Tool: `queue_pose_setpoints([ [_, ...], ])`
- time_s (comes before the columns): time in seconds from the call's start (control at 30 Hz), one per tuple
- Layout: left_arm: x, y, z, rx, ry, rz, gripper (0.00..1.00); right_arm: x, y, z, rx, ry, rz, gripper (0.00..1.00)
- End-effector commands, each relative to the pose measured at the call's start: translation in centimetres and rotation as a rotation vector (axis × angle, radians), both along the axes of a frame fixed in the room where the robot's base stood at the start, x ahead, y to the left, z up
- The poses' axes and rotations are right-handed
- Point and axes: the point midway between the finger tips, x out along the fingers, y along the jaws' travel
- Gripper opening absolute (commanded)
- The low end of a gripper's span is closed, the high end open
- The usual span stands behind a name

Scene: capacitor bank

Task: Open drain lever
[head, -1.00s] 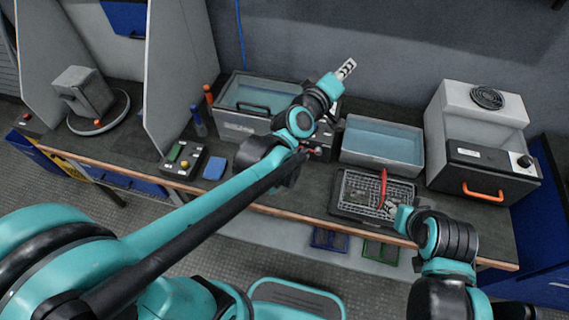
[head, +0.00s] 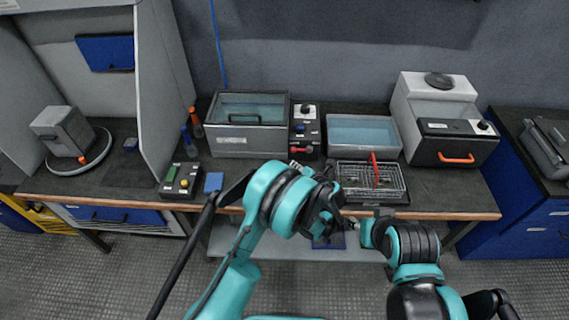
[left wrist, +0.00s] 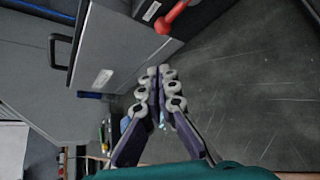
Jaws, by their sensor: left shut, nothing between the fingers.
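The red drain lever (head: 299,150) sits low on the front of the control unit (head: 306,118), right of the lidded grey tank (head: 215,140). In the left wrist view the red lever (left wrist: 177,14) is at the top, beside the tank wall. My left gripper (left wrist: 161,80) is shut and empty. Its fingertips are apart from the lever, over the dark bench top. In the head view my left wrist hides most of its fingers. My right gripper (head: 354,222) is near the bench's front edge, small and partly hidden; its jaws cannot be made out.
An open water basin (head: 364,138) stands right of the control unit. A wire basket (head: 350,190) with a red handle sits in front of it. A grey machine with an orange handle (head: 456,158) is farther right. A button box (head: 180,182) and blue sponge (head: 214,182) lie left.

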Motion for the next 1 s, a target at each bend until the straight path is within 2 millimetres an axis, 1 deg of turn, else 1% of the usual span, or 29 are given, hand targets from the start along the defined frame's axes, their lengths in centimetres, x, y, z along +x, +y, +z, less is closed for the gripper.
queue_pose_setpoints([
  [0.03, -0.3, -0.2, -1.0, -0.012, 0.015, 0.011, 0.00, 0.0, 0.0, 0.0, 0.000, 0.000, 0.000, 0.40],
  [0.13, -0.7, -0.3, -1.9, -0.024, 0.030, 0.025, 0.00, 0.0, 0.0, 0.0, 0.000, 0.000, 0.000, 0.40],
  [0.43, -0.8, -0.3, -2.0, -0.025, 0.032, 0.026, 0.00, 0.0, 0.0, 0.0, 0.000, 0.000, 0.000, 0.40],
  [0.57, -0.3, 0.0, -2.3, -0.026, 0.032, 0.027, 0.00, 0.0, 0.0, -0.2, 0.000, 0.000, 0.000, 0.40],
  [0.67, 0.6, 0.5, -2.9, -0.027, 0.031, 0.027, 0.00, 0.0, 0.0, -0.6, 0.000, 0.000, 0.000, 0.40],
  [0.77, 2.0, 1.4, -3.9, -0.026, 0.031, 0.028, 0.00, 0.0, 0.0, -1.2, 0.000, 0.000, 0.000, 0.40],
  [1.0, 6.0, 3.6, -6.4, -0.025, 0.031, 0.028, 0.00, 0.0, 0.0, -2.7, 0.000, 0.000, 0.000, 0.40],
])
